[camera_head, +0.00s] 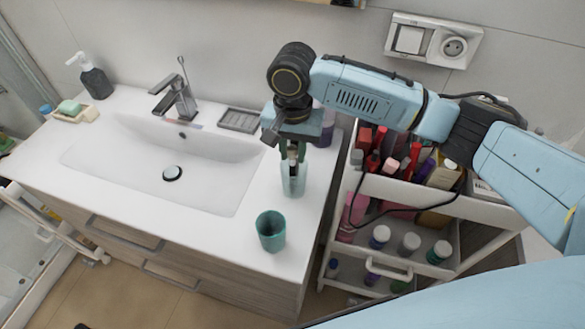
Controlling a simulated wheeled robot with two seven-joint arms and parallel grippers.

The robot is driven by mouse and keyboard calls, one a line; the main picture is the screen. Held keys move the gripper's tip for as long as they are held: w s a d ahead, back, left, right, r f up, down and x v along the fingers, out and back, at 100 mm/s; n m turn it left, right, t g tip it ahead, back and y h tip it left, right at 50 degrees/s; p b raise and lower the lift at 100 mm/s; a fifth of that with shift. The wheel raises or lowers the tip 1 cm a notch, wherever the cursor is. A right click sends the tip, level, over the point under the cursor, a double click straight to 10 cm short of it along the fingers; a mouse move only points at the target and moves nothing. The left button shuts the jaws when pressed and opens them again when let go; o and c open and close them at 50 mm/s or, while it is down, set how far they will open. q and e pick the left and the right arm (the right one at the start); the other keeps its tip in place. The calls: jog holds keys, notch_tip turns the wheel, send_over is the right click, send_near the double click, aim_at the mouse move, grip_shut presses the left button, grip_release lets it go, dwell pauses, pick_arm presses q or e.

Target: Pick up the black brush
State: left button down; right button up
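My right gripper (292,153) points down over the right end of the white sink counter. Its fingers are just above, or at the mouth of, a pale green translucent container (293,184). Something thin and dark shows between the fingers, but it is too small to tell whether it is the black brush or whether the fingers hold it. I cannot make out a black brush clearly anywhere else. My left gripper is not in view.
A teal cup (271,236) stands near the counter's front edge. A purple bottle (326,128) stands behind the gripper. A white cart (400,194) full of cosmetics is at the right, under my arm. The sink basin (205,178) is empty.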

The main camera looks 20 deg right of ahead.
aim_at(293, 161)
notch_tip(293, 161, down, 3)
jog(key=shift+r, duration=0.15)
jog(key=shift+f, duration=0.3)
jog(key=shift+c, duration=0.3)
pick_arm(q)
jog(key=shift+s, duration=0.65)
pick_arm(e)
grip_shut()
